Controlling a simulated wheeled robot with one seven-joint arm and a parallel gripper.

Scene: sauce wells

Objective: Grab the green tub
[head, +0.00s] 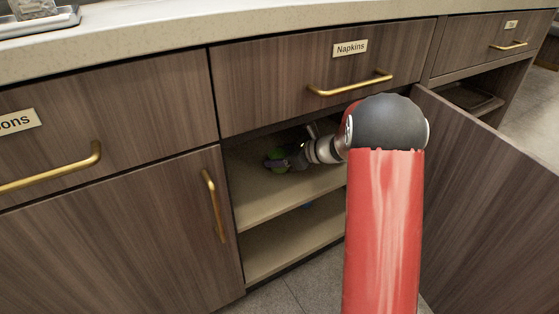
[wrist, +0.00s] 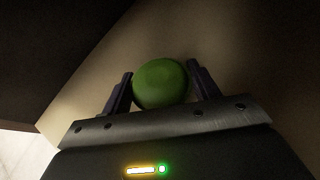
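The green tub (wrist: 160,83) sits between the two fingers of my gripper (wrist: 162,88) in the wrist view, its round top facing the camera. The left finger is very close to its side or touching it, and a small gap seems to show at the right finger. In the head view the green tub (head: 277,156) is on the upper shelf inside the open cabinet, partly hidden by my gripper (head: 277,164). The fingers are spread around the tub; no firm grip shows.
The cabinet's upper shelf (head: 270,195) is otherwise mostly bare. The open cabinet door (head: 490,200) stands to the right of my arm. The Napkins drawer (head: 290,75) is shut above the opening.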

